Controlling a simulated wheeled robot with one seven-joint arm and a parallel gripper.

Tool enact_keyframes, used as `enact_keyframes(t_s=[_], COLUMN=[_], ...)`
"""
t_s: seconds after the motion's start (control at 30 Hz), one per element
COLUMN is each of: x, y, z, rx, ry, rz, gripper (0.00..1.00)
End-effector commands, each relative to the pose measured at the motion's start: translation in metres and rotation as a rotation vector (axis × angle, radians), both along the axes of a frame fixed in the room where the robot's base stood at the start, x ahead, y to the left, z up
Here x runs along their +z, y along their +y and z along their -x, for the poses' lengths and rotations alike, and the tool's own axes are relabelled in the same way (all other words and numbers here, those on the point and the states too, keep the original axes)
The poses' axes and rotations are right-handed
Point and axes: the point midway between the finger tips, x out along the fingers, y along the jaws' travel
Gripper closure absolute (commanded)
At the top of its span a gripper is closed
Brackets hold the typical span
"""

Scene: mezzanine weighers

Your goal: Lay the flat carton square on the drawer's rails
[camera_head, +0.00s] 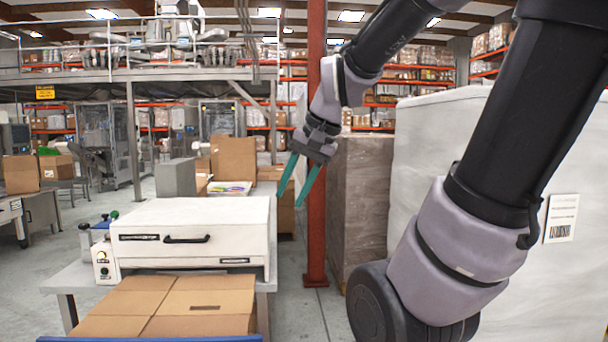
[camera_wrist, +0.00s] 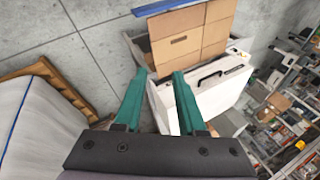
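The flat brown carton (camera_head: 205,301) lies at the lower left of the head view, in front of the white machine (camera_head: 190,225) with a black handle. Seams divide its top into panels. In the wrist view the carton (camera_wrist: 190,35) is at the top, beside the machine (camera_wrist: 212,92). A blue bar (camera_head: 150,339) runs along its near edge, cut off by the frame.
Wrapped pallet loads (camera_head: 362,200) and a tall white wrapped load (camera_head: 430,150) fill the right. A control box with knobs (camera_head: 104,262) is at the machine's left. Open cartons (camera_head: 233,158) stand behind it.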

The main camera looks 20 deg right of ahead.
Motion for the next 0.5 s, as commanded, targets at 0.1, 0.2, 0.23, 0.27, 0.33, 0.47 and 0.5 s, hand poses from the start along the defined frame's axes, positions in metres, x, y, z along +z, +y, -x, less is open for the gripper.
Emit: enact_keyframes(t_s=[0.1,0.2,0.23,0.27,0.33,0.47,0.5], x=[0.020,0.030,0.032,0.033,0.034,0.035,0.035], y=[-0.006,-0.010,-0.011,-0.011,-0.012,-0.012,-0.012], z=[0.016,0.023,0.024,0.025,0.027,0.027,0.027], rx=[0.094,0.140,0.148,0.155,0.164,0.165,0.165], ry=[-0.154,-0.229,-0.242,-0.253,-0.266,-0.268,-0.267], rz=[0.111,0.170,0.182,0.191,0.203,0.205,0.204], gripper=[0.60,0.60,0.60,0.60,0.60,0.60,0.60])
